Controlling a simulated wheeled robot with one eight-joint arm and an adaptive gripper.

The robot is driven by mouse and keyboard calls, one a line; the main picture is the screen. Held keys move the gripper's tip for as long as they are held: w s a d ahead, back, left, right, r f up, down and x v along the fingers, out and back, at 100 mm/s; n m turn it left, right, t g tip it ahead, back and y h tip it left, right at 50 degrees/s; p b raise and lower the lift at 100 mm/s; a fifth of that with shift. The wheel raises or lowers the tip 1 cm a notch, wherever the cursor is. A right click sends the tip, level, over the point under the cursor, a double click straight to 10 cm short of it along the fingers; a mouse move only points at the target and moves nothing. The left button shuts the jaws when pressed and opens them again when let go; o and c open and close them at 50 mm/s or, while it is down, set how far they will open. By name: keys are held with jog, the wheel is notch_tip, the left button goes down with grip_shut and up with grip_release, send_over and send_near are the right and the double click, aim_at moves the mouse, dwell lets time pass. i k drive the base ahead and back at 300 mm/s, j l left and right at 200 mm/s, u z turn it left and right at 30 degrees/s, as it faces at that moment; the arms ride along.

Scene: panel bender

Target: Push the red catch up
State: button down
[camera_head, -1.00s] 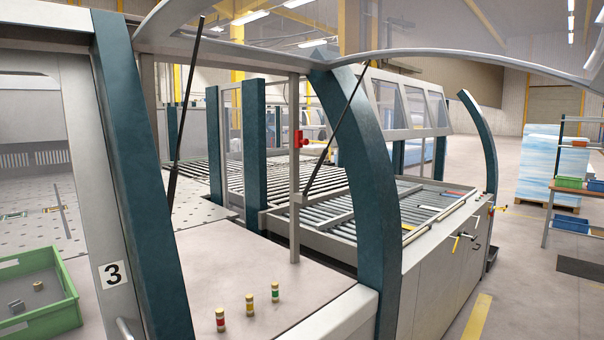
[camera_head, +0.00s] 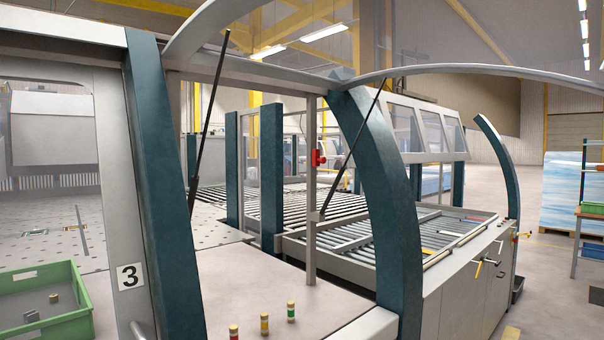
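The red catch (camera_head: 318,158) is a small red block with a round knob, mounted on a slim grey upright post (camera_head: 310,200) in the middle of the head view. The post stands at the back of the light worktop, left of the curved teal arch. The catch sits in the upper part of the post. My gripper is not in this view, so its state and its distance from the catch are not shown.
Curved teal pillars (camera_head: 385,200) and a dark gas strut (camera_head: 345,160) stand close to the post. Several small banded cylinders (camera_head: 291,311) stand on the worktop (camera_head: 260,285). A green crate (camera_head: 45,300) is at lower left. Open floor (camera_head: 545,270) lies to the right.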

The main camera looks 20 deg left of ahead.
aim_at(316, 160)
jog(key=i+j+u, duration=0.2)
jog(key=u, duration=0.3)
jog(key=i+j+u, duration=0.1)
jog(key=i+u, duration=0.15)
jog(key=u, duration=0.2)
jog(key=i+u, duration=0.3)
jog(key=i, duration=0.8)
jog(key=l, duration=0.4)
jog(key=j, duration=0.3)
